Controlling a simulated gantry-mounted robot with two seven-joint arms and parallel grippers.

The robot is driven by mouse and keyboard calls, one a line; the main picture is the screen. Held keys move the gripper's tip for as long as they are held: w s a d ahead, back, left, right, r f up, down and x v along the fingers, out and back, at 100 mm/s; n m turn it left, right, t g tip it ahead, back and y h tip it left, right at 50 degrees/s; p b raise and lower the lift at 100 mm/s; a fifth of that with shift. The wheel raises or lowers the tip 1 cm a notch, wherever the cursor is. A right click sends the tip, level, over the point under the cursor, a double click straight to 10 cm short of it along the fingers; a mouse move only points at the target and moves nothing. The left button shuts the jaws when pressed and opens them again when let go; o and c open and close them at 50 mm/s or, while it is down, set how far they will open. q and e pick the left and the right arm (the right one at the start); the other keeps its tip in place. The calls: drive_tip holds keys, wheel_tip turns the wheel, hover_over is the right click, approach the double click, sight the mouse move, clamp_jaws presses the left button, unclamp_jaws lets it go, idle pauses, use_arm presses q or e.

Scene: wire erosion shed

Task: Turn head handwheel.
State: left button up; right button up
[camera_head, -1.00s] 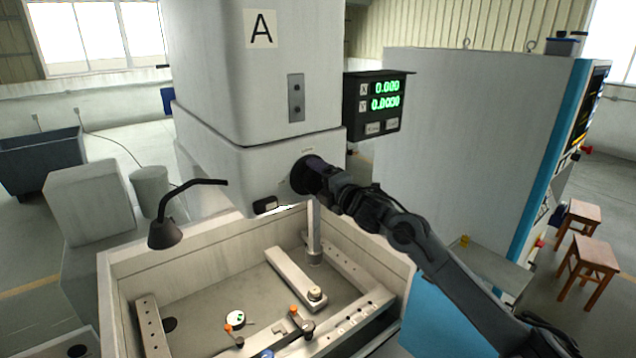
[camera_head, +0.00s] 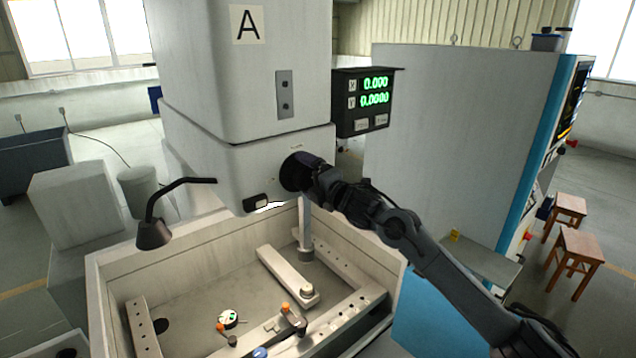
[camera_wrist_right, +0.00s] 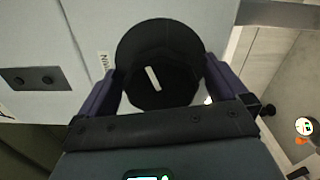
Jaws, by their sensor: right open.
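The head handwheel (camera_head: 296,172) is a dark round knob on the front of the white machine head marked A (camera_head: 245,85). In the right wrist view the handwheel (camera_wrist_right: 158,62) shows as a black disc with a pale slanted line on its face. My right gripper (camera_head: 309,177) is at the handwheel, and its two fingers (camera_wrist_right: 156,88) stand on either side of the disc. The jaws are open; I cannot tell whether a finger touches the rim. My left gripper does not show in any view.
A digital readout (camera_head: 362,100) hangs right of the head. A bent lamp (camera_head: 155,232) stands at the left. Below is a walled work tank (camera_head: 140,255) with clamps and bars. A tall white cabinet (camera_head: 450,130) stands behind my right arm.

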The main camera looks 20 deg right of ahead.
drive_tip(key=b+v, duration=0.2)
drive_tip(key=v, duration=0.8)
drive_tip(key=shift+s+b, duration=0.3)
drive_tip(key=shift+b, duration=0.1)
drive_tip(key=shift+d, duration=0.1)
